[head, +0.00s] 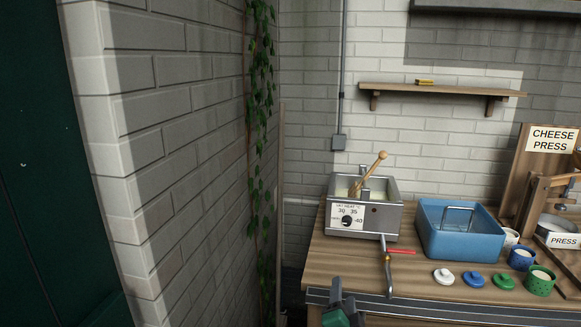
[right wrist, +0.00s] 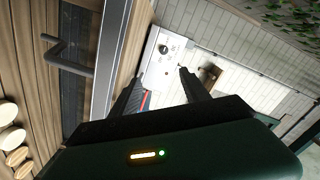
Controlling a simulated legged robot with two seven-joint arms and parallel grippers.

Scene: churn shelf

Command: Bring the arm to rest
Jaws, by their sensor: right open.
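My right gripper (head: 347,298) shows at the bottom of the head view, in front of the table's front edge. In the right wrist view its two dark fingers (right wrist: 160,85) stand apart, with nothing held between them. The gripper's dark green body fills the bottom of that view. The metal vat (head: 364,205) with the temperature dial stands on the table beyond the gripper, apart from it as far as I can tell. My left gripper is in neither view.
The wooden table (head: 340,254) carries a blue tub (head: 461,238), several small lids and cups, and the cheese press (head: 551,200). A brick wall (head: 180,150) stands left. A shelf (head: 440,89) hangs behind.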

